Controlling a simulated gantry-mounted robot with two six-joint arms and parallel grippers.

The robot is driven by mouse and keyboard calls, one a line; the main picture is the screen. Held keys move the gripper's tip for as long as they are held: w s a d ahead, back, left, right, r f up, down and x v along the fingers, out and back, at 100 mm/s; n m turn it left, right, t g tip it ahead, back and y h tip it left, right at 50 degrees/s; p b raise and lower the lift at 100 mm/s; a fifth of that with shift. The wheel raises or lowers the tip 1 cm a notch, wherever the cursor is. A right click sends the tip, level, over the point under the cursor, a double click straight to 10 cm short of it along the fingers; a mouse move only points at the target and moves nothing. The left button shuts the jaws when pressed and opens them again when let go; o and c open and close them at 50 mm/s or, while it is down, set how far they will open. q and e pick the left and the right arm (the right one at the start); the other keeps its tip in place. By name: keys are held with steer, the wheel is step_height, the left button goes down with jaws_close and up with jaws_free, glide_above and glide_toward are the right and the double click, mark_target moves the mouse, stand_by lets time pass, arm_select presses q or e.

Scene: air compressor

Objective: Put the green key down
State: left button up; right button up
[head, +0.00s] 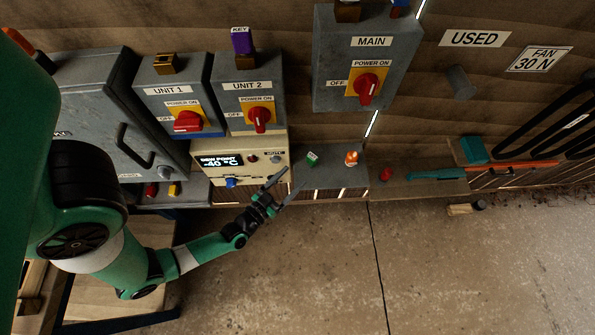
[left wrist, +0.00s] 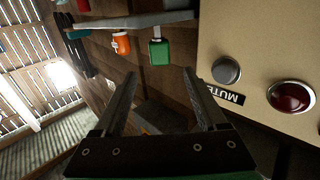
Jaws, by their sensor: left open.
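The green key (head: 312,158) sits on the grey shelf (head: 330,178) to the right of the dew point panel. It also shows in the left wrist view (left wrist: 159,51), beyond the fingertips and apart from them. My left gripper (head: 277,182) is open, with nothing between its fingers, just below and left of the green key, in front of the panel's lower right corner. My right gripper is not in view.
An orange key-like piece (head: 351,158) and a red piece (head: 385,174) stand right of the green key. The dew point panel (head: 243,170) with its knobs is close to my left gripper. A purple key (head: 242,41) tops the UNIT 2 box. Open floor lies below.

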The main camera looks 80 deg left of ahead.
arm_select(q)
steer(key=shift+v, duration=0.95)
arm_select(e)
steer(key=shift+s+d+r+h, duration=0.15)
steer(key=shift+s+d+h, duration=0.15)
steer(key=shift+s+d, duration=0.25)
arm_select(q)
steer(key=shift+w, duration=0.1)
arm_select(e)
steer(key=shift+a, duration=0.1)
